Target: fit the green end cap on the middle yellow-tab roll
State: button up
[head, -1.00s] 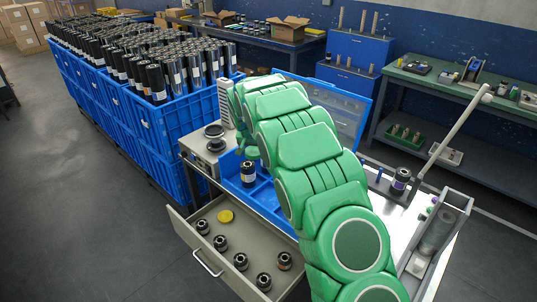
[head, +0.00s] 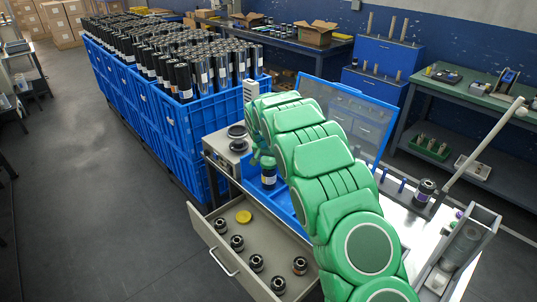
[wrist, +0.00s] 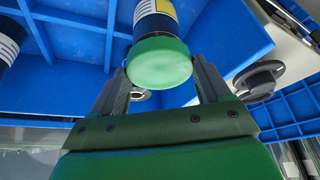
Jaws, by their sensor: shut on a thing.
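The green end cap (wrist: 160,65) sits between the fingers of my gripper (wrist: 160,72) in the wrist view, and the gripper is shut on it. Just beyond the cap is a dark roll with a white and yellow label (wrist: 165,10). The cap covers the near end of this roll and looks in line with it; I cannot tell whether it is fully seated. In the head view a dark labelled roll (head: 269,180) stands in the blue tray (head: 284,203), with green at its top. My arm hides much of the tray and the fingertips there.
Another labelled roll (wrist: 8,45) shows at the left of the wrist view. An open drawer (head: 262,255) holds several black parts and a yellow disc (head: 243,216). Blue crates (head: 190,135) full of rolls stand at left. A round black device (head: 238,137) is beside the tray.

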jog(key=shift+f, duration=0.75)
dwell(0.9)
jog(key=shift+r, duration=1.6)
dwell(1.2)
dwell(0.4)
jog(key=o, duration=0.7)
jog(key=shift+r, duration=0.1)
jog(key=shift+v, duration=5.4)
jog(key=shift+s, duration=0.2)
